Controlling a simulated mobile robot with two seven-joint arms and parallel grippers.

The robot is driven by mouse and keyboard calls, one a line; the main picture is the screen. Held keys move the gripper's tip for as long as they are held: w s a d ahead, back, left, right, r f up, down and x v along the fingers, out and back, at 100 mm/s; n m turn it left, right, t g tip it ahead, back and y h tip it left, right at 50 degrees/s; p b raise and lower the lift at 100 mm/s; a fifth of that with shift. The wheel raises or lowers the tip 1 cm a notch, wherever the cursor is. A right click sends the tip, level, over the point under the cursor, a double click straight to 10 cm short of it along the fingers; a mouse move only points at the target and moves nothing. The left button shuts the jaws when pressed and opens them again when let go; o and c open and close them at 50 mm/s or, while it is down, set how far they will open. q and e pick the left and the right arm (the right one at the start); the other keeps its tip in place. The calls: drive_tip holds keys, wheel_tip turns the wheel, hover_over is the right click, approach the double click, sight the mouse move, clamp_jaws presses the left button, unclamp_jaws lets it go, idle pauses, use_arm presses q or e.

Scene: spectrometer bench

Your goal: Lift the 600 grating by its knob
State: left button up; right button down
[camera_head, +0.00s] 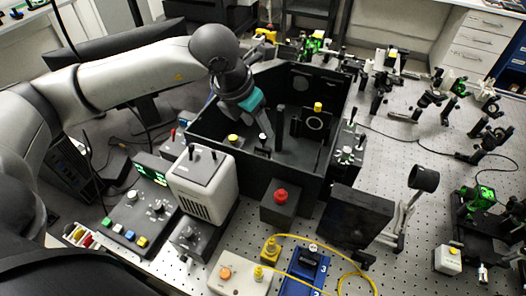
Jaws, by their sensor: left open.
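An open black spectrometer box (325,187) stands in the middle of the head view. Inside it are a small yellow knob (233,139) at the left, a dark knobbed piece with a pale top (262,141), and a ring mount with a yellow knob (318,106) at the right. No label is readable, so I cannot tell which piece is the 600 grating. My left gripper (266,130) reaches down into the box from the upper left, fingers open, close to the pale-topped piece. Whether it touches is unclear. My right gripper is not in view.
A white lamp-like housing (203,185) and a control panel stand left of the box. A red button box (280,200), a blue tray (300,275) and a yellow cable (345,262) lie in front. Optics mounts crowd the perforated bench at right.

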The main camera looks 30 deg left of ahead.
sight(262, 136)
use_arm(q)
drive_tip(key=shift+a+p+x, duration=0.2)
drive_tip(key=shift+p+x, duration=0.1)
drive_tip(key=shift+x, duration=1.1)
drive_tip(key=shift+a+p+x, duration=0.2)
drive_tip(key=shift+p+x, duration=0.05)
drive_tip(key=shift+x, duration=1.15)
drive_tip(key=shift+w, duration=0.1)
clamp_jaws()
drive_tip(key=shift+r, duration=0.1)
